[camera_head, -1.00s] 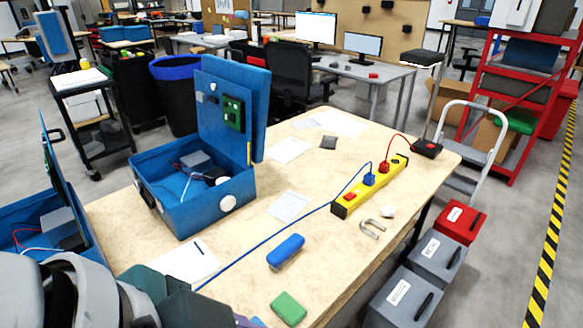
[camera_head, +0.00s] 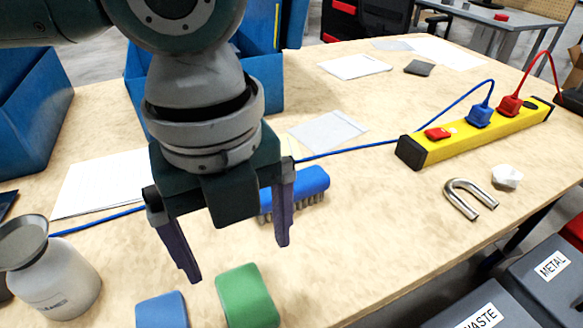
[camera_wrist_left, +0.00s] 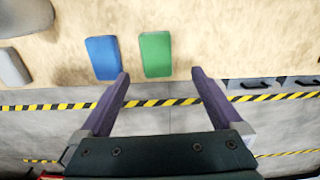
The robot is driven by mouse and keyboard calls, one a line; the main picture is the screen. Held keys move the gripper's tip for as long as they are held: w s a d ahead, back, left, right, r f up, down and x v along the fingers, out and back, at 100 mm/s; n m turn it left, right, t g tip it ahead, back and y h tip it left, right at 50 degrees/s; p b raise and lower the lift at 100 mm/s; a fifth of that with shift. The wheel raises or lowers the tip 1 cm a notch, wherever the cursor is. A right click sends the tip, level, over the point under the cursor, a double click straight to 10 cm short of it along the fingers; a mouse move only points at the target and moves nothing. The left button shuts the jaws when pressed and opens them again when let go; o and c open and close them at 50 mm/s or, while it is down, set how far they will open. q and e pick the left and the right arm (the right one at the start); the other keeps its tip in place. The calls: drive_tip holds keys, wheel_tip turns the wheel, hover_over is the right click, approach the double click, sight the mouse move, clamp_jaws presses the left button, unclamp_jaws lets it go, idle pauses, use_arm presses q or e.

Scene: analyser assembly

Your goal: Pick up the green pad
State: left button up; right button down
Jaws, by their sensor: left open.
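The green pad (camera_head: 246,297) lies flat on the wooden table near its front edge, right of a blue pad (camera_head: 162,311). In the left wrist view the green pad (camera_wrist_left: 155,54) and the blue pad (camera_wrist_left: 103,57) lie side by side with a small gap. My left gripper (camera_head: 237,262) is open and empty, above the table and near the green pad, not touching it. In the left wrist view its fingers (camera_wrist_left: 160,76) stand apart, with the green pad beyond them, left of the middle of the gap. My right gripper is not seen.
A blue brush (camera_head: 298,190) lies behind the gripper. A white bottle (camera_head: 52,272) stands at left. A yellow power strip (camera_head: 475,132), a metal magnet (camera_head: 470,199) and a blue cable (camera_head: 350,151) are to the right. Blue cases stand behind. Grey bins (camera_head: 545,270) sit beyond the table edge.

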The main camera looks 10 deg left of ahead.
sight(244, 296)
use_arm(q)
drive_tip(key=f, duration=0.3)
drive_tip(key=shift+s+a+f, duration=0.1)
drive_tip(key=shift+s+f, duration=0.2)
drive_tip(key=shift+f, duration=0.05)
wheel_tip(244, 296, down, 5)
drive_tip(key=shift+a+f+b, duration=0.1)
drive_tip(key=shift+f+b, duration=0.1)
drive_tip(key=shift+b, duration=0.55)
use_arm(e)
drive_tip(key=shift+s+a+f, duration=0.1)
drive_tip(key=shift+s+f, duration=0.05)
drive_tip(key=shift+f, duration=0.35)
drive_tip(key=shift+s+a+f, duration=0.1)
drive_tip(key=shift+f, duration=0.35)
use_arm(q)
drive_tip(key=c, duration=1.3)
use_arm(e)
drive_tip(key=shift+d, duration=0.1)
